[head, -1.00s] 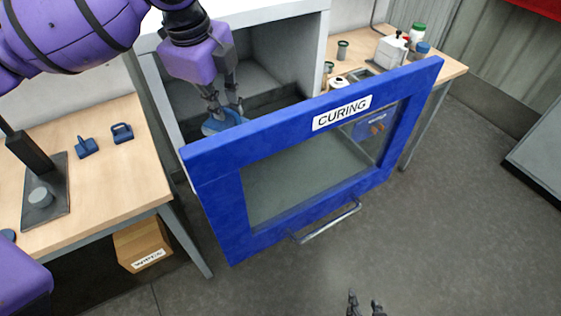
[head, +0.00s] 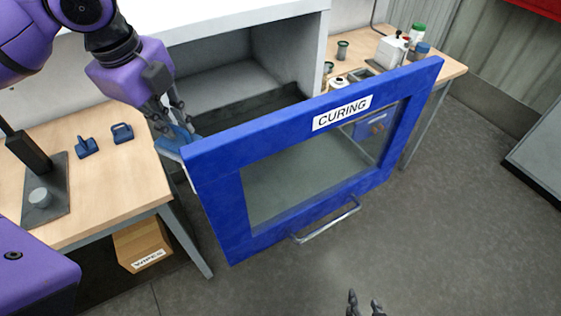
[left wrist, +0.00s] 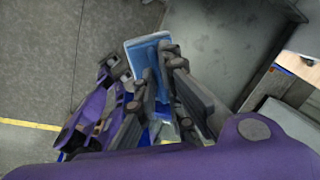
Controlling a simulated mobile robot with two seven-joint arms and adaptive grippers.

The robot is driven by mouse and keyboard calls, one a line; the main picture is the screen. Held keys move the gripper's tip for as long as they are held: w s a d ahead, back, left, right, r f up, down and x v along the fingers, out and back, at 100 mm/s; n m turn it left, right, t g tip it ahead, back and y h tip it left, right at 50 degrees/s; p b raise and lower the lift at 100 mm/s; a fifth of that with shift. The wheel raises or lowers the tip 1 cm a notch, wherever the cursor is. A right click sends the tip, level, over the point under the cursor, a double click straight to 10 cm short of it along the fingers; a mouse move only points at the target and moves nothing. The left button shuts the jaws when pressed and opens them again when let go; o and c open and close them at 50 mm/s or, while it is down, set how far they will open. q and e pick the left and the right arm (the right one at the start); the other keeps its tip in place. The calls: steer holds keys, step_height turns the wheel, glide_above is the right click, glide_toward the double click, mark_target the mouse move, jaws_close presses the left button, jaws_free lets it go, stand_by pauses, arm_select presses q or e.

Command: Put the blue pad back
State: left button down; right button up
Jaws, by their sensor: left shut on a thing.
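My left gripper (head: 170,122) is shut on the blue pad (head: 173,143), beside the left edge of the open blue door, between the cabinet and the left bench. In the left wrist view the blue pad (left wrist: 142,58) shows as a flat light-blue plate at the fingertips of my left gripper (left wrist: 160,75). The door partly hides the pad in the head view. Two other blue pieces with handles (head: 86,146) (head: 122,133) stand on the left bench. My right gripper (head: 365,304) is at the bottom edge, fingertips apart, empty.
The blue door (head: 215,215), labelled CURING, stands open in front of the grey cabinet (head: 230,85). The left bench (head: 115,190) carries a dark stand (head: 50,190). A WIPES box (head: 140,245) sits below. The right bench (head: 440,72) holds jars and a white device.

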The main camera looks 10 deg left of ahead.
arm_select(q)
steer(key=s+a, duration=0.3)
steer(key=a, duration=0.1)
steer(key=shift+s+a, duration=0.4)
stand_by(0.4)
step_height(320, 180, down, 8)
steer(key=n+g+y, duration=0.2)
steer(key=n+y, duration=0.1)
steer(key=n, duration=1.7)
steer(key=w+d+f, duration=0.1)
steer(key=w+d, duration=0.1)
steer(key=d, duration=0.5)
steer(key=w+d+f+n, duration=0.1)
steer(key=w+d, duration=0.1)
steer(key=d, duration=0.4)
steer(key=shift+w+d+f+n, duration=0.25)
steer(key=shift+w+d+n, duration=0.05)
steer(key=shift+w+d, duration=0.1)
